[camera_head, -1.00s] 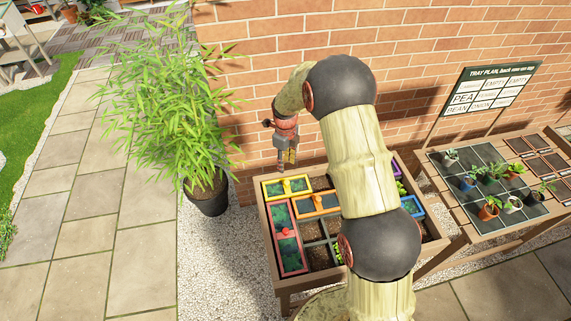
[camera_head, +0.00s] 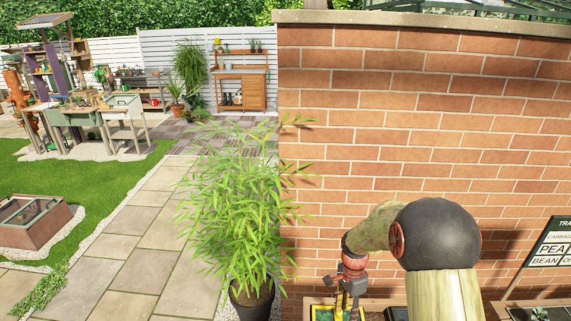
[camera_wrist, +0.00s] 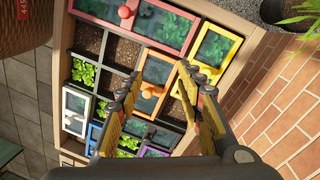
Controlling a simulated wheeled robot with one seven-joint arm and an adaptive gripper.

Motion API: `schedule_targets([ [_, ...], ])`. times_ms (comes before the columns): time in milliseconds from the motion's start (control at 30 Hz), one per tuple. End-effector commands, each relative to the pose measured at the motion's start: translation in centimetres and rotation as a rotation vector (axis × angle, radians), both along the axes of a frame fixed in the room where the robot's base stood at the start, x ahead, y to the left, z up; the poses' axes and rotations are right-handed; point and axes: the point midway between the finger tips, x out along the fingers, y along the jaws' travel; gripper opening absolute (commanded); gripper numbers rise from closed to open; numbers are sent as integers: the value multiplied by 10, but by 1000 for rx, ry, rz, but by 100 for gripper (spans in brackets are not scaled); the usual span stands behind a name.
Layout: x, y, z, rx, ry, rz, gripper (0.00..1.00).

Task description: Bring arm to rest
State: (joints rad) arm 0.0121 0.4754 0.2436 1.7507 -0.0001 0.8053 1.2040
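My gripper (camera_head: 345,288) hangs pointing down at the bottom of the head view, in front of the brick wall. In the wrist view its two fingers (camera_wrist: 160,84) are spread apart with nothing between them. Below it is the wooden planter box (camera_wrist: 246,26) with gridded compartments. Some compartments bear coloured lidded frames: red (camera_wrist: 190,34), yellow (camera_wrist: 233,50), orange (camera_wrist: 146,101) and white (camera_wrist: 67,126). Others show bare soil or small green plants.
A tall potted bamboo (camera_head: 240,200) stands left of my gripper. The brick wall (camera_head: 420,120) is behind the arm. A plan board (camera_head: 553,250) stands at the right edge. The paved path (camera_head: 130,240) at the left is clear; workbenches stand farther back.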

Motion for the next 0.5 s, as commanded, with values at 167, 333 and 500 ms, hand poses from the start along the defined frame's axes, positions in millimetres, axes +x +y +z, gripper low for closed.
schedule_targets([
  [167, -47, 1, 53, 49, -28, 408, 37],
  [333, -91, 2, 97, 69, -75, 719, 37],
  [500, -134, 3, 131, 59, -132, 957, 37],
])
